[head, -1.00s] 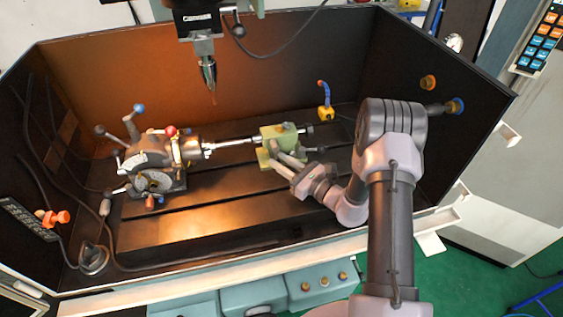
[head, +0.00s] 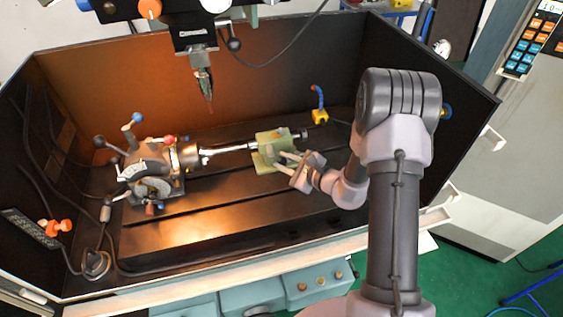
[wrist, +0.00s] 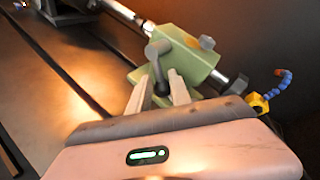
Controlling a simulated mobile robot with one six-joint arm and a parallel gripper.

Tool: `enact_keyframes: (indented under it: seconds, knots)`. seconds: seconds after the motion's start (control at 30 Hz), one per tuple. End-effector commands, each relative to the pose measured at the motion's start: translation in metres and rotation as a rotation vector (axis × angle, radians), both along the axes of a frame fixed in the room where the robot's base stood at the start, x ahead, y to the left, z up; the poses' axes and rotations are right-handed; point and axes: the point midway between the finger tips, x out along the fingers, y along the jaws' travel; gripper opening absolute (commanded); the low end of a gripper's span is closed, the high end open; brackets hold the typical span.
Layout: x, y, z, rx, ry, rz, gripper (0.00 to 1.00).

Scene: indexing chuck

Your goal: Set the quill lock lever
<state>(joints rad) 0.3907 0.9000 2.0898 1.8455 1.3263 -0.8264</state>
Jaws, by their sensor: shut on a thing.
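The green tailstock (head: 270,142) stands on the slotted table; it is larger in the wrist view (wrist: 188,55). The quill lock lever (wrist: 157,62) is a grey lever with a rounded top on the tailstock's near side. In the wrist view it stands between the two pale fingers of my gripper (wrist: 159,90). My gripper is shut on the lever. In the head view my gripper (head: 276,161) reaches in from the right, and the lever is too small there to tell from the fingers.
The indexing head (head: 160,165) with several ball-ended levers stands at the left, joined to the tailstock by a shiny bar (head: 228,149). A tool spindle (head: 204,82) hangs above. A blue coolant hose (head: 319,97) is behind on the right. The front of the table is clear.

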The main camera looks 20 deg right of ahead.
Motion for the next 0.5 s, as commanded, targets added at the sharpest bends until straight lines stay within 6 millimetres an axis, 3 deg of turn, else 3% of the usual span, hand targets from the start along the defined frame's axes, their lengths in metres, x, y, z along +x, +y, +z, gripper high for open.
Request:
enact_keyframes:
  seconds: [0.5]
  knots:
    - [-0.001,-0.007,0.012,-0.394,0.005,0.000,0.00]
